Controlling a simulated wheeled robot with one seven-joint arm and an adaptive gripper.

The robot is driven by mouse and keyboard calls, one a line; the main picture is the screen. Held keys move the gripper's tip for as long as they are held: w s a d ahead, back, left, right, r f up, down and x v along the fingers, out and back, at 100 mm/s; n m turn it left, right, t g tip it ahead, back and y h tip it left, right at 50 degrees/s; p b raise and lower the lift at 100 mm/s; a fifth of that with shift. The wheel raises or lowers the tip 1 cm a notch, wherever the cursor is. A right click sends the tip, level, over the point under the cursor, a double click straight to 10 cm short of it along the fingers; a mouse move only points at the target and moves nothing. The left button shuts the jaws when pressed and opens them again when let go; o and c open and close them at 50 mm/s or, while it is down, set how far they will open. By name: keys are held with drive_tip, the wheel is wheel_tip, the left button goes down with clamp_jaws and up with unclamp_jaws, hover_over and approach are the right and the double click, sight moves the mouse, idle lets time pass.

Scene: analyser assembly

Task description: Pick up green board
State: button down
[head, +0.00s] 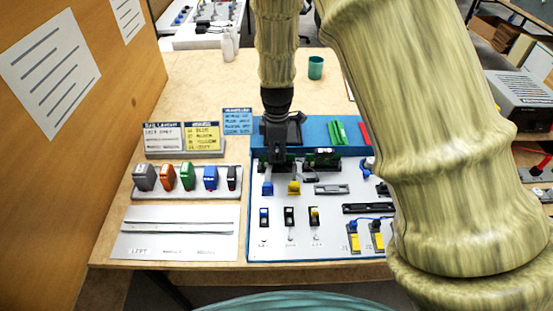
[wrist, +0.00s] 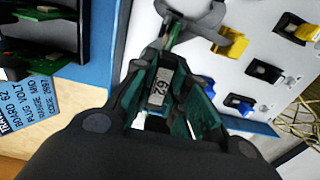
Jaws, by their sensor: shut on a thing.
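My gripper (head: 277,156) points down at the back left of the white panel, over the blue strip.
The white panel (head: 275,240) carries blue and yellow plugs and switches. A green piece (head: 338,133) and a red piece (head: 365,133) lie on the blue strip. Small sign cards (head: 203,138) and a rack of coloured blocks (head: 187,180) stand left. My arm hides the right side.

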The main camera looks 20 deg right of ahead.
wheel_tip(320, 180, up, 10)
drive_tip(key=shift+b, duration=0.6)
drive_tip(key=c, duration=2.2)
unclamp_jaws()
drive_tip(key=shift+p, duration=0.4)
clamp_jaws()
drive_tip(key=shift+a, duration=0.1)
